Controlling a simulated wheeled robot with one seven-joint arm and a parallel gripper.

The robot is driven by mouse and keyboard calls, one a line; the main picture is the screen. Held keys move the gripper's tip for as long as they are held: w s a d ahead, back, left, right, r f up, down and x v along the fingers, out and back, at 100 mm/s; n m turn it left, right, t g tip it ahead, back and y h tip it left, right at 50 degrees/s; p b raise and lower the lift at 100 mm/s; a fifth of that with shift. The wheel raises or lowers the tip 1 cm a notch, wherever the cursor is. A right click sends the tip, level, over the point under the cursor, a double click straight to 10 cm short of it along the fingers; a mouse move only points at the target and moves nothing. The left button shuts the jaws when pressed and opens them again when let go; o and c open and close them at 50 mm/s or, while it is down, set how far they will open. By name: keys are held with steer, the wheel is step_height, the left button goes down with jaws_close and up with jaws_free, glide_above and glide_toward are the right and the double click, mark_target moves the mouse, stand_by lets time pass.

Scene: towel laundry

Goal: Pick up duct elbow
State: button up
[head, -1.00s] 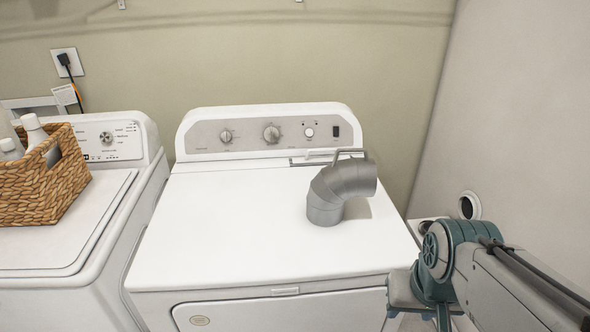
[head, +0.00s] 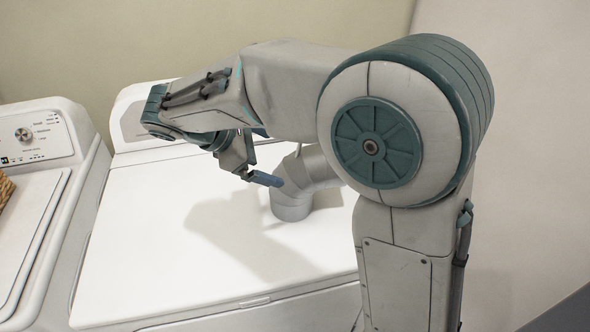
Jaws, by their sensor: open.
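The grey metal duct elbow (head: 291,204) stands on the white top of the dryer (head: 150,250). Its lower end is on the surface and its upper part bends to the right, partly hidden behind my arm. My gripper (head: 268,179) is at the left side of the elbow, near its bend. One blue fingertip shows there; the other finger is hidden. The fingertip overlaps the elbow's edge in the picture, and I cannot tell if it touches. The gripper is open, and the elbow is not lifted.
A white washer (head: 30,190) with a control panel stands at the left, with a bit of wicker basket (head: 5,188) at the picture's edge. The wall is close behind the dryer and another wall is at the right. The dryer's front left top is clear.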

mark_target(304, 170)
steer(key=x, duration=0.4)
steer(key=p+x, duration=0.1)
steer(key=x, duration=0.8)
steer(key=shift+w+a+f+p, duration=0.1)
steer(key=shift+w+a+p, duration=0.05)
steer(key=shift+w+p, duration=0.2)
steer(key=shift+c, duration=0.3)
steer(key=c, duration=1.1)
